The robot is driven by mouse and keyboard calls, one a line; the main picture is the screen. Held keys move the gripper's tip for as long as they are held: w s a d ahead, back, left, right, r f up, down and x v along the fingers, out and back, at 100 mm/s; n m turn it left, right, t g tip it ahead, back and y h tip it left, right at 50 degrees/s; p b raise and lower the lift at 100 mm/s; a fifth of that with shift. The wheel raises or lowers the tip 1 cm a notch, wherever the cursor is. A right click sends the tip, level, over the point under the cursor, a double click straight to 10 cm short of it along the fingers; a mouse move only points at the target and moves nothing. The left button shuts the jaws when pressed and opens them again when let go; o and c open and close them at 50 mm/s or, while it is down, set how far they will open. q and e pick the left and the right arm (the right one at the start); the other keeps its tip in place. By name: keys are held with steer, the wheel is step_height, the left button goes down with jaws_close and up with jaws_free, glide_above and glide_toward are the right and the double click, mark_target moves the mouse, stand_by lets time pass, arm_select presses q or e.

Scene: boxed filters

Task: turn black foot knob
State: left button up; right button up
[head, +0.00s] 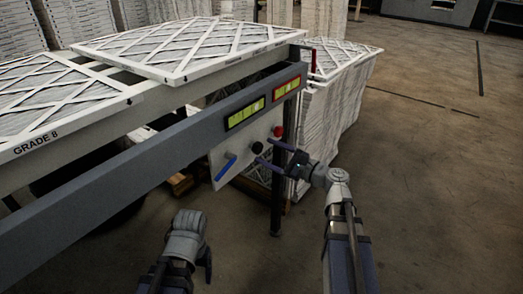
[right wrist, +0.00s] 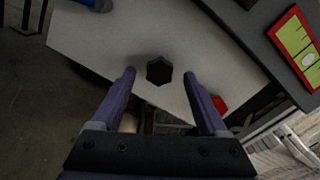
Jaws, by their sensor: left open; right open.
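The black knob (head: 257,147) sits on a light panel (head: 232,150) below the grey rail in the head view. In the right wrist view the black knob (right wrist: 159,70) looks six-sided and lies ahead of the fingertips, between their lines. My right gripper (head: 270,153) is open, its purple fingers pointing at the panel close to the knob. In the right wrist view its fingers (right wrist: 159,74) are spread on either side of the knob; I cannot tell whether they touch it. My left gripper (head: 199,262) is low at the front, away from the panel, open and empty.
A blue handle (head: 225,167) is left of the knob, and a red knob (head: 278,131) is right of it. Two yellow-green displays (head: 246,113) are on the grey rail (head: 180,146) above. Stacked filters (head: 338,90) stand behind. Floor at right is clear.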

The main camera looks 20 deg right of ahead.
mark_target(255, 147)
steer(key=shift+x, duration=1.4)
jaws_close()
